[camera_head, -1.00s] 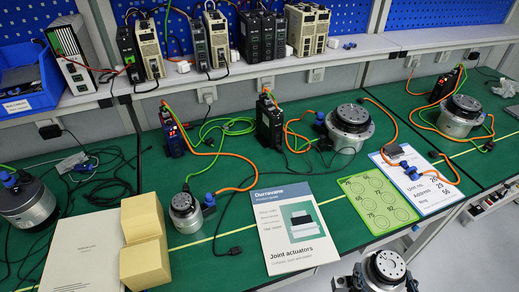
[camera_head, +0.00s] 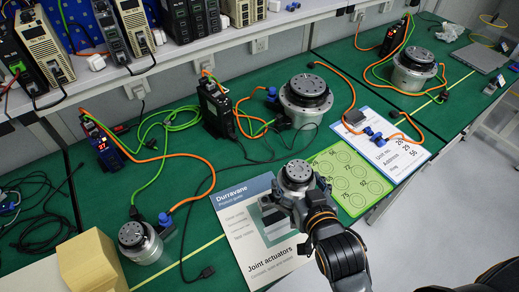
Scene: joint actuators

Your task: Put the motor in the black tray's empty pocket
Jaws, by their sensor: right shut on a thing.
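My right gripper (camera_head: 292,205) reaches up from the bottom and is shut on a small silver motor (camera_head: 297,174) with a ring of holes on its upright top face. The motor appears over the right part of the product guide booklet (camera_head: 245,228) and beside the green card (camera_head: 355,195); its height above the bench is hard to tell. The fingers are partly hidden by the wrist and motor. A similar small motor (camera_head: 138,240), with a blue connector, stands on the bench at left. No black tray is recognisable in view. My left gripper is out of view.
Larger motors (camera_head: 306,98) and (camera_head: 413,68) stand farther back with orange cables. A white label sheet (camera_head: 385,150) lies right of the green card. A cardboard-coloured block (camera_head: 92,262) is at lower left. Loose cables cross the green bench.

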